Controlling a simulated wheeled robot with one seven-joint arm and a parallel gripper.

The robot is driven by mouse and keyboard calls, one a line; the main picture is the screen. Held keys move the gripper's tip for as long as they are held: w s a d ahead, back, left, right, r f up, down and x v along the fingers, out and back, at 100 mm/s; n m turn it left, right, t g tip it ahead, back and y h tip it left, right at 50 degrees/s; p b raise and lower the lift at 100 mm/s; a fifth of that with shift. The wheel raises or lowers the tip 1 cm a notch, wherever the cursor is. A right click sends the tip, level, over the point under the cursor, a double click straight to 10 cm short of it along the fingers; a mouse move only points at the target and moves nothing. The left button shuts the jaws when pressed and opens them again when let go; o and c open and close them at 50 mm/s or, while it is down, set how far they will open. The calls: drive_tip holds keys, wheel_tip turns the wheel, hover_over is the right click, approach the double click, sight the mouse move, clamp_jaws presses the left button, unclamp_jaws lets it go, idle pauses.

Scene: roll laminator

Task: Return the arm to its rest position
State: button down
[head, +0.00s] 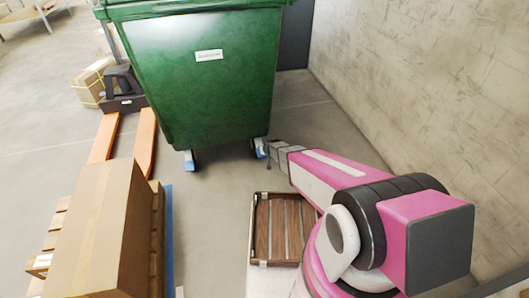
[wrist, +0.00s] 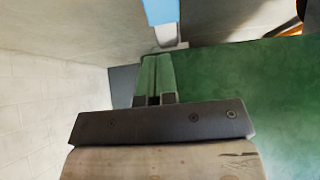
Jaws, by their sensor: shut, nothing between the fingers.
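My pink and white arm (head: 335,170) reaches from the lower right of the head view toward the green bin's lower right corner. My gripper (head: 268,152) is small at its far end, in front of the bin's right blue-and-white wheel mount. I cannot tell whether it touches the bin. In the wrist view my gripper (wrist: 156,98) is shut with nothing held, its dark mounting bar across the lower middle.
The green bin (head: 205,85) stands ahead. A concrete wall (head: 430,80) runs along the right. A brown wooden crate (head: 275,228) lies below the arm. A cardboard box (head: 100,235) on a pallet stands at left, before an orange-forked pallet jack (head: 145,140). Some floor between is clear.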

drive_tip(key=shift+s+r, duration=0.15)
drive_tip(key=shift+r, duration=0.05)
idle(0.3)
drive_tip(key=s+d+r+m+g+h, duration=0.1)
drive_tip(key=s+d+r+g, duration=0.2)
drive_tip(key=s+d+r, duration=0.7)
drive_tip(key=s+d+r+m+g+h, duration=0.1)
drive_tip(key=s+d+r+g, duration=0.3)
drive_tip(key=s+d+r, duration=0.6)
drive_tip(key=s+r+m, duration=0.1)
drive_tip(key=s+r, duration=0.3)
drive_tip(key=r, duration=0.4)
drive_tip(key=shift+s+d+r+g, duration=0.2)
drive_tip(key=shift+s+r+g, duration=0.1)
drive_tip(key=shift+s, duration=0.05)
